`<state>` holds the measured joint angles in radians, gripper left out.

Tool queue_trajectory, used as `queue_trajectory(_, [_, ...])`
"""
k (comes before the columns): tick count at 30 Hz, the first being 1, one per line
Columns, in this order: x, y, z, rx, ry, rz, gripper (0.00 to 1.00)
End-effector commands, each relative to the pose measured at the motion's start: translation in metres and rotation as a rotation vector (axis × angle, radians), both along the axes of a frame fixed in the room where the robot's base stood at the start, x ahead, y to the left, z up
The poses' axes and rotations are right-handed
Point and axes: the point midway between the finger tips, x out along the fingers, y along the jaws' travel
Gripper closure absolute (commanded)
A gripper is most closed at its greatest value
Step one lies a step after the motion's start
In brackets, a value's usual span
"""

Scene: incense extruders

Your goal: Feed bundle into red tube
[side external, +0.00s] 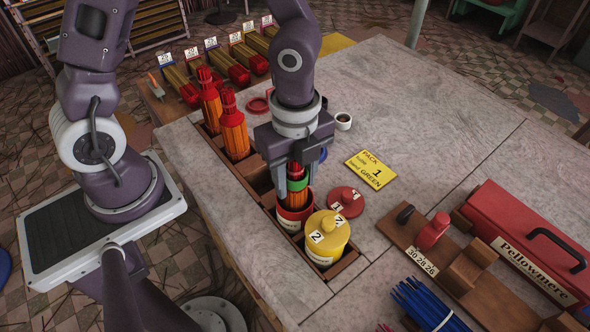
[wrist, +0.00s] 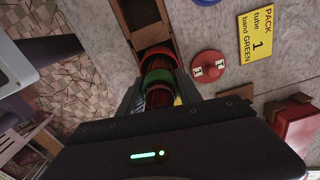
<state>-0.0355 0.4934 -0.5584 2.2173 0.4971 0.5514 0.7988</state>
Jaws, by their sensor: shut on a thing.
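My gripper (side external: 297,177) is shut on an upright bundle of orange-red sticks (side external: 298,199) with a green band (side external: 297,184). The bundle's lower end appears to be within the mouth of the red tube (side external: 295,217); its depth is hidden. In the wrist view, the green band (wrist: 158,77) lines up closely with the red tube's rim (wrist: 157,50). The red tube stands open in a wooden rack. Its red lid (side external: 346,203), marked 1, lies on the table to the right. A yellow card (side external: 371,170) reads pack tube 1, band green.
A lidded yellow tube (side external: 327,242), marked 2, stands close beside the red tube. Two orange bundles (side external: 233,134) stand in rack slots behind. Tagged bundles (side external: 222,64) lie at the back. A red Pellowmere box (side external: 525,240) and blue sticks (side external: 425,303) are at right.

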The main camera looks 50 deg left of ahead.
Motion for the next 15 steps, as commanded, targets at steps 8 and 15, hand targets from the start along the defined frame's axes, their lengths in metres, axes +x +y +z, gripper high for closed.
queue_trajectory(8, [-0.001,0.0,-0.014,0.0,0.002,-0.002,1.0])
queue_trajectory(15, [0.0,0.0,-0.026,0.0,0.001,-0.002,1.0])
